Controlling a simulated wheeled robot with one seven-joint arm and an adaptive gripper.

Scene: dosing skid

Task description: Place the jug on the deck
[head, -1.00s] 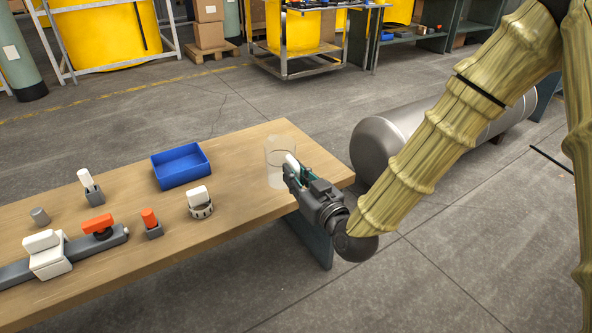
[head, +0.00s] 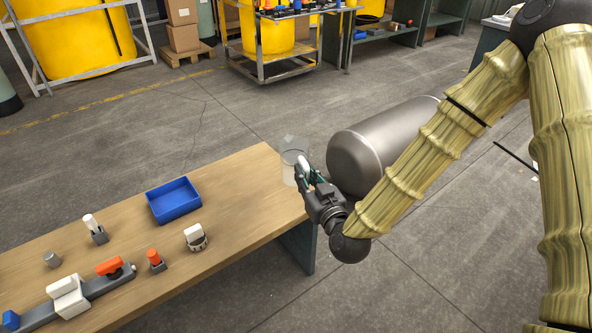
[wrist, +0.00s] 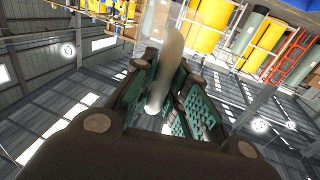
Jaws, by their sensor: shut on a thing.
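The clear jug (head: 289,170) is held at the right end of the wooden deck (head: 235,172) in the head view. It overlaps the deck's edge there, and I cannot tell whether it touches the deck. My gripper (head: 305,172) is right of the jug, shut on its pale handle. In the wrist view, the handle (wrist: 167,72) runs between the green finger pads of my gripper (wrist: 170,100). The jug's clear body shows only faintly beyond it.
A blue tray (head: 174,202) and a white-topped round fitting (head: 195,237) stand on the deck. Orange-topped parts (head: 155,259) and a rail (head: 105,283) are nearer the front left. A grey tank (head: 375,150) lies behind my arm. The deck's right end is bare.

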